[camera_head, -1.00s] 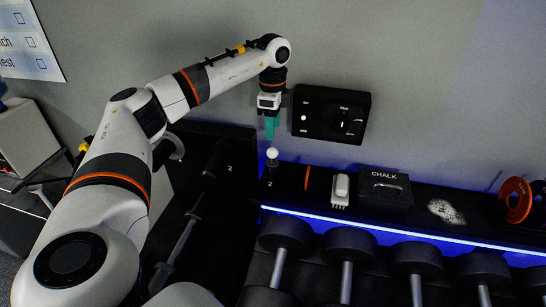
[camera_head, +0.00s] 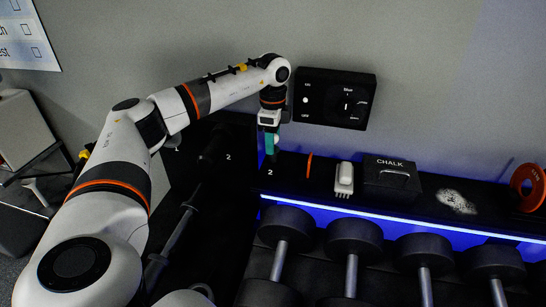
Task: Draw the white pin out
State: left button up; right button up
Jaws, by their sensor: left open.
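The white pin (camera_head: 277,141) shows as a small round white head above the black ledge, near a "2" marking. Its lower part is dark or hidden, and I cannot tell how deep it sits. My left gripper (camera_head: 270,143) points down with teal fingers at the white head. The fingers are open and partly hide the head. I cannot tell whether they touch it. My right gripper is not in view.
A black control box (camera_head: 335,99) with a dial is on the wall just right of the gripper. An orange upright piece (camera_head: 309,165), a white block-like item (camera_head: 344,178) and a chalk box (camera_head: 391,180) stand along the ledge. Dumbbells (camera_head: 352,240) sit in front below.

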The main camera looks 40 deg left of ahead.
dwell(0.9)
pick_arm(q)
grip_shut()
jog(key=shift+p, duration=0.3)
